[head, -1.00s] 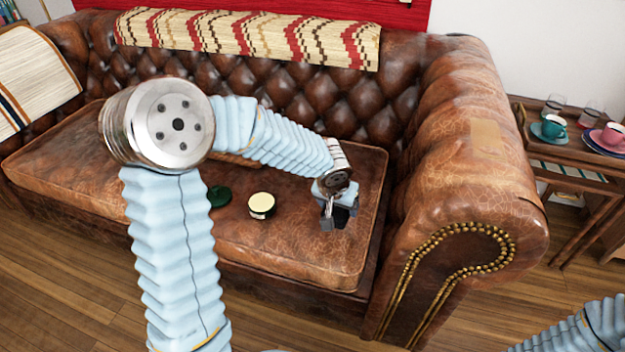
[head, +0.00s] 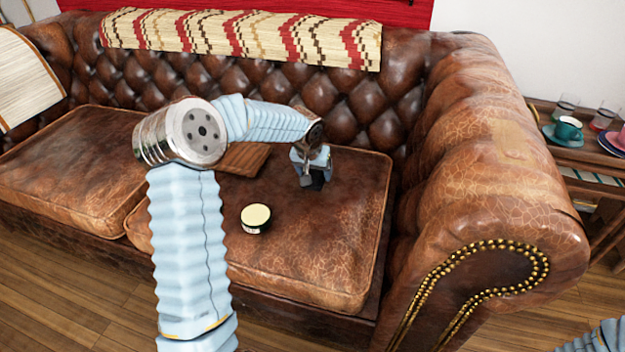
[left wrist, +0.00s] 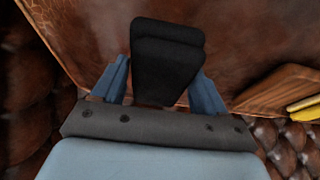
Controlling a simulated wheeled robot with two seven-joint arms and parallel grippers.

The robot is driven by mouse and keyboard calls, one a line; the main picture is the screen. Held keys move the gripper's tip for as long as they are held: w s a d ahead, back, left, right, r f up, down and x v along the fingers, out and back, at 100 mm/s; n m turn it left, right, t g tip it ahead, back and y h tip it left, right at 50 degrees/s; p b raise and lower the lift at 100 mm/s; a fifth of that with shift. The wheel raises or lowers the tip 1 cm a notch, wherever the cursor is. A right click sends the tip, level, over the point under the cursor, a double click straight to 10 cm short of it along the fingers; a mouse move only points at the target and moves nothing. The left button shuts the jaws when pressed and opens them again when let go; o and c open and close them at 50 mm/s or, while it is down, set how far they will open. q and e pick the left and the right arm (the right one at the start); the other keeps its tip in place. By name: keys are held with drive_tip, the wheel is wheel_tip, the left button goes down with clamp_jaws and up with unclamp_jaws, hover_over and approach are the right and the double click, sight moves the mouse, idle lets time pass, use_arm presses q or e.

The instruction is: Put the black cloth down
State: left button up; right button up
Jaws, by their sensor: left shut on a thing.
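My left gripper (head: 312,172) is over the right seat cushion of the brown leather sofa, near the backrest. It is shut on the black cloth (head: 317,182), a small dark folded piece sticking out below the fingers. In the left wrist view the cloth (left wrist: 168,62) stands out between the two blue fingers (left wrist: 162,84), with leather beyond it. I cannot tell whether the cloth touches the cushion. My right gripper is out of view; only part of that arm shows at the bottom right.
A small tub with a cream lid (head: 255,217) stands on the right cushion (head: 320,260). A wooden board (head: 246,158) lies behind my left arm. The tufted backrest and right armrest (head: 490,150) bound the seat. The cushion's front right is clear.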

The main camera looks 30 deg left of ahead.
use_arm(q)
drive_tip(key=shift+w+a+f, duration=0.2)
drive_tip(key=shift+a+f, duration=0.15)
drive_tip(key=shift+f, duration=0.15)
wheel_tip(320, 180, down, 3)
drive_tip(key=shift+w+a+f, duration=0.1)
drive_tip(key=shift+f, duration=0.05)
drive_tip(key=shift+f+b, duration=0.4)
drive_tip(key=shift+b, duration=0.2)
